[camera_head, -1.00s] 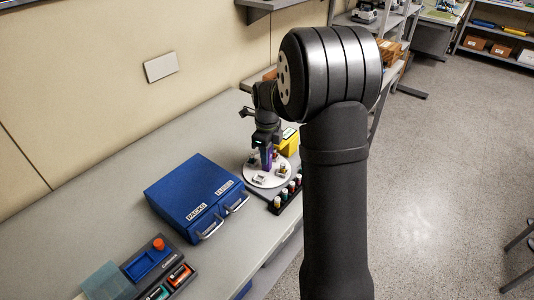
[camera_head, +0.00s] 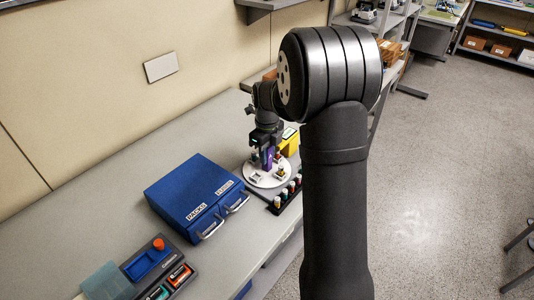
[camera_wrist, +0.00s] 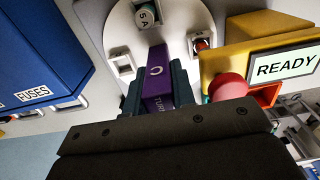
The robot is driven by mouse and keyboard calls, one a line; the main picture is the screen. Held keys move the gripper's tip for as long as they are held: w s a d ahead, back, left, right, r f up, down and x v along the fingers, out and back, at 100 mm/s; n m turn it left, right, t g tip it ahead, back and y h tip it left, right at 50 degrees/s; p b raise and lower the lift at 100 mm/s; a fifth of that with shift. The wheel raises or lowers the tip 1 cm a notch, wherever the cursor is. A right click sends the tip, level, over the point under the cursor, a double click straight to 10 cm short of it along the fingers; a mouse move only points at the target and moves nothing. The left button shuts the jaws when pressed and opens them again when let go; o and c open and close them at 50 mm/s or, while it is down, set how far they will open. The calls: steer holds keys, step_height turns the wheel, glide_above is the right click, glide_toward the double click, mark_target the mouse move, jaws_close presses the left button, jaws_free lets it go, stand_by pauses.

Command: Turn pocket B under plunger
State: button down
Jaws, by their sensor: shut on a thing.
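A round white disc (camera_head: 255,183) stands on the bench. It also fills the top of the wrist view (camera_wrist: 183,17). A purple handle marked TURN (camera_wrist: 157,85) rises from it. My gripper (camera_wrist: 158,95) is shut on this handle, a dark finger on each side; it also shows in the head view (camera_head: 267,150). A red-topped piece (camera_wrist: 201,45) sits in another pocket. A pocket at left (camera_wrist: 123,63) looks empty. I cannot read pocket letters. A red round knob (camera_wrist: 228,88) is by the yellow station; no plunger is clearly identifiable.
The yellow station (camera_wrist: 250,27) with a READY display (camera_wrist: 286,66) stands close on the right. A blue cabinet labelled PACKS and FUSES (camera_head: 190,190) is on the left. A black rack of coloured fuses (camera_head: 276,208) lies in front of the disc. Bare bench lies behind the cabinet.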

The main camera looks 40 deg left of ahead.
steer(key=c, duration=1.2)
jaws_free()
steer(key=shift+r, duration=0.1)
step_height(320, 180, up, 17)
steer(key=shift+r, duration=0.15)
step_height(320, 180, down, 18)
steer(key=shift+r, duration=0.2)
steer(key=shift+r, duration=0.1)
